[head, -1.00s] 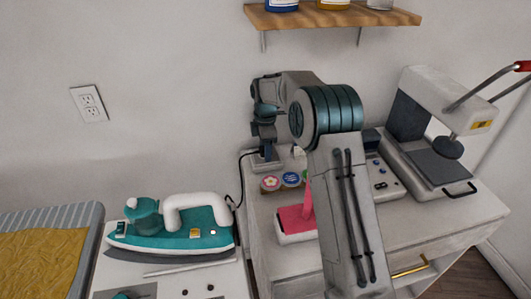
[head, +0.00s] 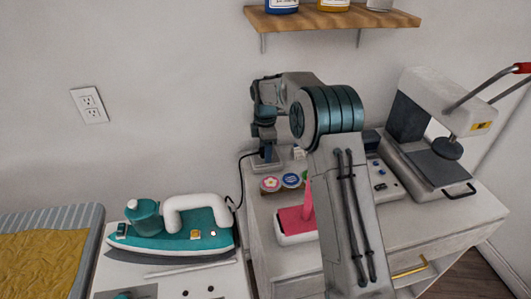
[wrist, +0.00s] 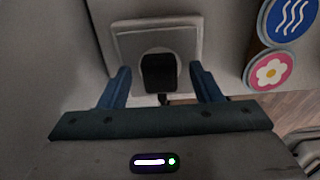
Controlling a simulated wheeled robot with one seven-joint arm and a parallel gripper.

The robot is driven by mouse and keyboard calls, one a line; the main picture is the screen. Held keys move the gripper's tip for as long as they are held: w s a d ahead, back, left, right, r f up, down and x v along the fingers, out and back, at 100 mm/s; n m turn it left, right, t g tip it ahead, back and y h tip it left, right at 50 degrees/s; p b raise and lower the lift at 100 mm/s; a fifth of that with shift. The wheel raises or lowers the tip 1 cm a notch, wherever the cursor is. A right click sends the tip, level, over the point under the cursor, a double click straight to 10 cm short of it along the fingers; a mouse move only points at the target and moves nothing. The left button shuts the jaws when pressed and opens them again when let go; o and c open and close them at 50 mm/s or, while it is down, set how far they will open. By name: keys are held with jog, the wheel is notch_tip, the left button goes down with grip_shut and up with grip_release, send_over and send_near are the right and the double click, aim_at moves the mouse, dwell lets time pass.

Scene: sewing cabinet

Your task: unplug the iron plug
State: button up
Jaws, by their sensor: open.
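The black iron plug (wrist: 158,72) sits in a square pale socket plate (wrist: 158,32) in the wrist view. My gripper (wrist: 165,78) is open, with one blue finger on each side of the plug and a gap on both sides. In the head view my gripper (head: 266,148) points down over the socket (head: 268,165) at the back left of the cabinet top. The plug is mostly hidden there. The teal and white iron (head: 172,230) rests on the white surface at the left, and its black cord (head: 241,180) runs up toward the socket.
Round colored tins (head: 270,184) stand just in front of the socket, and also show in the wrist view (wrist: 270,71). A pink-topped object (head: 296,222) and a heat press (head: 435,135) are on the cabinet. A wooden shelf (head: 345,17) hangs above.

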dwell(0.4)
grip_shut()
jog(key=shift+r+p, duration=0.15)
jog(key=shift+p, duration=0.15)
jog(key=shift+r+p, duration=2.3)
jog(key=shift+r, duration=0.6)
